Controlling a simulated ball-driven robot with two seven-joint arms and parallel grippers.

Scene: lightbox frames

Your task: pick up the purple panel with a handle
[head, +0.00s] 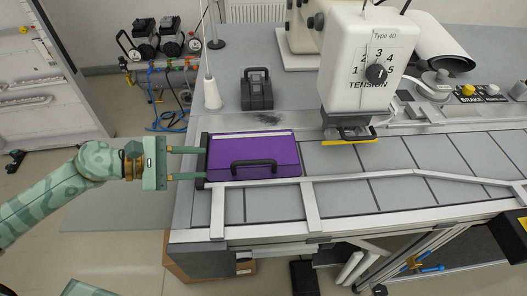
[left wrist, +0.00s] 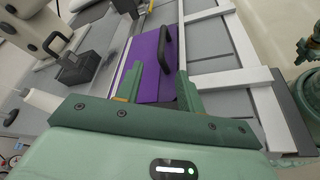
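The purple panel (head: 254,155) lies flat on the grey tabletop, with a black bar handle (head: 254,167) along its near side. It also shows in the left wrist view (left wrist: 150,68), with its handle (left wrist: 164,50). My left gripper (head: 204,163) comes in from the left, low at the panel's left end. Its two green fingers are spread apart and the gripper is open. In the left wrist view my left gripper (left wrist: 157,90) has the panel's near end between or just ahead of its fingers; contact cannot be told. My right gripper is not seen.
A black handled block (head: 257,92) stands behind the panel. A white cone (head: 212,95) stands at the back left. The white tension machine (head: 362,75) overhangs the table on the right. A metal rail (head: 350,180) runs along the near side.

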